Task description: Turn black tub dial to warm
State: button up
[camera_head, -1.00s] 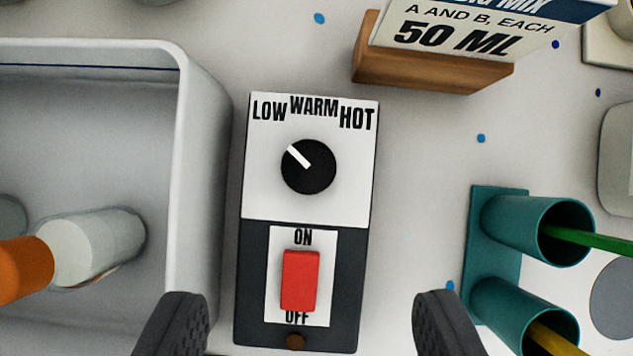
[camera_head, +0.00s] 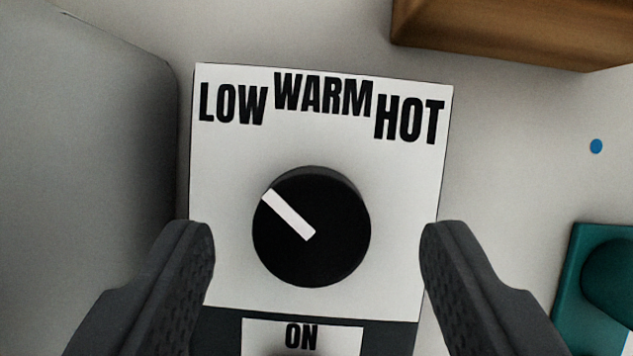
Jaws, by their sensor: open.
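The black dial (camera_head: 325,250) sits on a white label plate (camera_head: 225,180) marked LOW, WARM and HOT from left to right. Its white pointer (camera_head: 288,213) aims up and to the left, toward LOW. My gripper (camera_head: 318,245) is open, one finger to the left of the dial and one to the right. Both fingers are apart from the dial in the picture, with white plate showing between. The top of the ON label (camera_head: 301,337) shows at the bottom edge; the switch under it is almost wholly out of view.
A pale tub wall (camera_head: 110,130) stands close along the left of the control box. A wooden block (camera_head: 520,30) is at the upper right, and a teal holder (camera_head: 590,275) is at the lower right.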

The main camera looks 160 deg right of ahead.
jog(key=shift+x, duration=0.9)
